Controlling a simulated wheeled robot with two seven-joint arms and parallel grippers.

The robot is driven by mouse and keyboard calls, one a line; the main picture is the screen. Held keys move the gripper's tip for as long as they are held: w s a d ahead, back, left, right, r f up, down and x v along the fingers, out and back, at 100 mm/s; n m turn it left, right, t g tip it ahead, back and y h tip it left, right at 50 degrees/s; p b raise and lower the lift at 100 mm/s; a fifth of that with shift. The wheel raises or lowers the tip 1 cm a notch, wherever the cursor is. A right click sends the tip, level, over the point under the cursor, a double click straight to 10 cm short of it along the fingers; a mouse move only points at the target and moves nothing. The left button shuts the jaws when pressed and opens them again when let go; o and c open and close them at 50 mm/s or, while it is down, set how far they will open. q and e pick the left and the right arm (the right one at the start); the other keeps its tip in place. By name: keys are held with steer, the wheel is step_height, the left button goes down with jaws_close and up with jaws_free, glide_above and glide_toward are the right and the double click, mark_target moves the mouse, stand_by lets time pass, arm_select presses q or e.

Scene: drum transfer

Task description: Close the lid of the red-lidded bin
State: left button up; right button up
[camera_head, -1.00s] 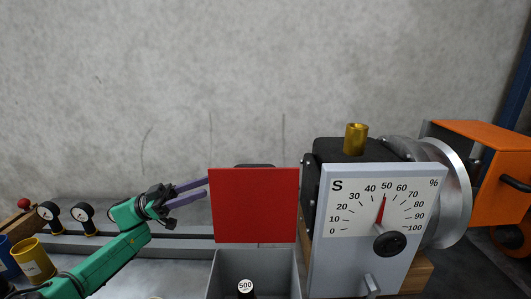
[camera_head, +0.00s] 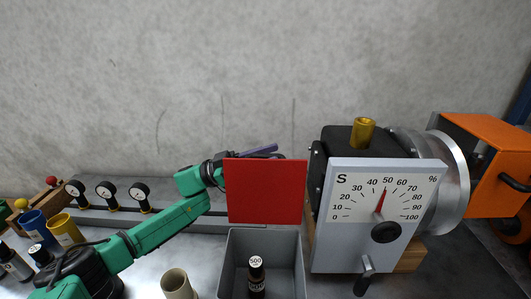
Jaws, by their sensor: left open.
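The bin (camera_head: 236,262) is a grey open box at the lower middle of the head view. Its red lid (camera_head: 265,192) stands raised, roughly upright, at the bin's far edge. A dark bottle with a white cap marked 500 (camera_head: 256,272) stands inside the bin. My left gripper (camera_head: 262,152) reaches behind the lid from the left. A purple finger shows above the lid's top edge, and the rest of the fingers is hidden by the lid. The gripper is open, and I cannot tell whether it touches the lid. My right gripper is not in view.
A grey gauge box marked S (camera_head: 345,235) with a black knob stands close right of the bin. An orange machine (camera_head: 487,150) is farther right. Several small dials line the left, near a yellow cup (camera_head: 64,230) and a blue cup (camera_head: 33,224). A beige cup (camera_head: 178,284) stands left of the bin.

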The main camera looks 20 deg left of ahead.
arm_select(q)
jaws_close()
stand_by(1.4)
